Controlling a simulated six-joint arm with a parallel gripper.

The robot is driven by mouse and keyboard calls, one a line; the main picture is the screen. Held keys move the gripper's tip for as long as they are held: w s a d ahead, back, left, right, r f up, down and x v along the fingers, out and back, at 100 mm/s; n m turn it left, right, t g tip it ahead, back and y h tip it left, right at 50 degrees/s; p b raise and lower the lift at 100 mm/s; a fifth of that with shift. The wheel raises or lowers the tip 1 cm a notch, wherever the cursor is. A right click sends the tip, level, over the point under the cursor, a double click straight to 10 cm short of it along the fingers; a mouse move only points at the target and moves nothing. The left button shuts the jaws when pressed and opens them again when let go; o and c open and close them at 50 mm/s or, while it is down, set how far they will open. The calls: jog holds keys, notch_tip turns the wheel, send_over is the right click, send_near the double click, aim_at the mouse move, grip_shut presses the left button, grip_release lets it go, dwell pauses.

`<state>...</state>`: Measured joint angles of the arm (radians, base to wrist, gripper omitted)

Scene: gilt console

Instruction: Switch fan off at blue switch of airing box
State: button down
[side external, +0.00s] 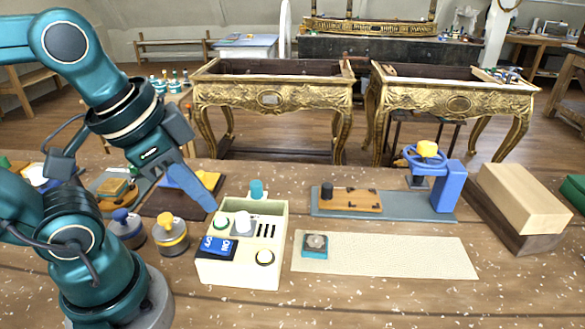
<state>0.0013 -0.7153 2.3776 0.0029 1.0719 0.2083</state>
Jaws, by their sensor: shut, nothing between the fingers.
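The airing box (238,274) is a cream box on the wooden bench, in the middle of the side external view. Its blue switch (217,245) is a rocker with white lettering at the box's front left; which side is pressed is too small to tell. My gripper (211,207) is shut and empty. Its tips point down and to the right, above the box's back left, apart from the blue switch.
A teal knob (257,189) stands at the box's back edge. Yellow (171,235) and blue (126,227) knobbed pots stand left of the box. A cream mat (400,256) with a small teal block (315,245) lies right. Behind it is a blue clamp fixture (447,186).

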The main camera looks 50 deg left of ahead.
aim_at(216, 244)
jog(key=shift+f+n+t, duration=0.3)
jog(key=shift+f+n, duration=0.3)
jog(key=shift+f, duration=0.05)
jog(key=c, duration=1.4)
grip_release()
jog(key=shift+w+f+n, duration=0.25)
jog(key=shift+n, duration=0.15)
jog(key=o, duration=0.5)
jog(key=shift+w+r, duration=0.15)
jog(key=shift+w, duration=0.05)
jog(key=o, duration=0.3)
jog(key=shift+s+a+r, duration=0.1)
jog(key=shift+s+r, duration=0.05)
jog(key=shift+o, duration=0.2)
jog(key=w+f+m+g+y, duration=0.1)
jog(key=m+g, duration=0.1)
jog(key=w+f+m+g+y, duration=0.1)
jog(key=m+g, duration=0.2)
jog(key=w+a+f+m+g+y, duration=0.1)
jog(key=m+g, duration=0.1)
jog(key=m, duration=0.1)
jog(key=shift+f+g, duration=0.2)
jog(key=shift+g, duration=0.1)
jog(key=shift+f, duration=0.4)
jog(key=shift+s+d+f+m+g, duration=0.15)
jog(key=shift+f+m+g, duration=0.15)
jog(key=shift+f+g, duration=0.15)
jog(key=shift+x, duration=2.45)
